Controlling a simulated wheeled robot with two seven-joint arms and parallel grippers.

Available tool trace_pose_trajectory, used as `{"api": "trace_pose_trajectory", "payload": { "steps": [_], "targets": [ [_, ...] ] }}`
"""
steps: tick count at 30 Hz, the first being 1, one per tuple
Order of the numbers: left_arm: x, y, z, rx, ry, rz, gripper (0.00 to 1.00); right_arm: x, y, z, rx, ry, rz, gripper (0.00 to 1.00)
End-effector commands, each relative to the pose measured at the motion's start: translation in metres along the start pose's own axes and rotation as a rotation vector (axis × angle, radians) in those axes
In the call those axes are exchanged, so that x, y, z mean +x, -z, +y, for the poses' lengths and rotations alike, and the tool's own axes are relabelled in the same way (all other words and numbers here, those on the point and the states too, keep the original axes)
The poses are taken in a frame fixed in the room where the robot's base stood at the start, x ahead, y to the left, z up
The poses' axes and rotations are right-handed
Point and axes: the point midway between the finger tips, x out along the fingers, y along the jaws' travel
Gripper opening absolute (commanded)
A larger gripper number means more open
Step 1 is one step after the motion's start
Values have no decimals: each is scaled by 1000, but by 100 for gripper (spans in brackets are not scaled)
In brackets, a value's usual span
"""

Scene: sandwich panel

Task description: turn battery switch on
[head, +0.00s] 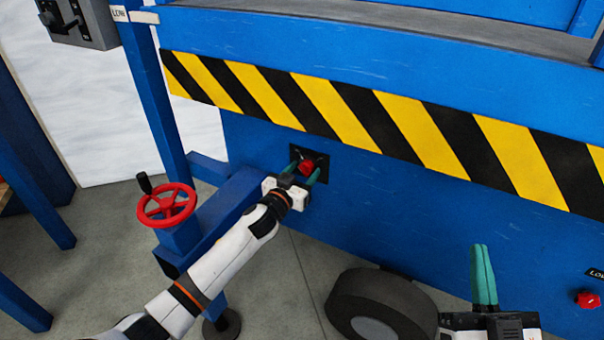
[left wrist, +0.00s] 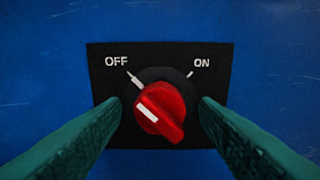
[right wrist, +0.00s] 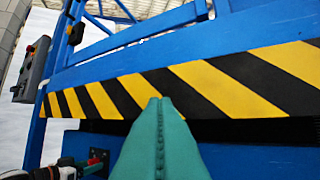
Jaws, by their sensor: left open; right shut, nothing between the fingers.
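The red battery switch knob (left wrist: 160,110) sits on a black plate (left wrist: 215,65) marked OFF at upper left and ON at upper right. Its raised grip slants from upper left to lower right, with the white line at the end toward OFF. In the head view the knob (head: 306,167) is on the blue panel below the striped band. My left gripper (head: 302,172) is open, with one green finger on each side of the knob; contact is not clear. My right gripper (head: 482,248) is shut and empty, away from the switch at lower right; it also shows in the right wrist view (right wrist: 162,102).
A red handwheel (head: 167,206) stands left of the switch, by a blue post. A wheel (head: 380,305) is below the panel. Another red knob (head: 587,299) is at the far right. A grey box (head: 80,22) is at upper left.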

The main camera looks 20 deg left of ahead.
Motion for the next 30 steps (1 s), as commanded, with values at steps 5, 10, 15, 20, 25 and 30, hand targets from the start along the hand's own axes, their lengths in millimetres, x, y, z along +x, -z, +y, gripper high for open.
{"api": "trace_pose_trajectory", "payload": {
  "steps": [5, 10, 15, 20, 25, 30],
  "targets": [
    [0, 0, 0, 0, 0, 0, 40, 0, 0, 0, 0, 0, 1, 0],
    [0, 0, 0, 0, 0, 0, 12, 0, 0, 0, 0, 0, 2, 0],
    [0, 0, 0, 5, 0, 0, 10, 0, 1, 0, 0, 0, 5, 0],
    [0, 0, 0, 42, 0, 1, 10, 1, 5, -1, -1, 2, 43, 0],
    [-1, 0, 0, 130, -1, 2, 10, -2, 20, -4, -7, 8, 149, 0],
    [-1, -1, 1, 270, -1, 2, 10, -8, 40, -7, -10, 15, 287, 0]
  ]
}}
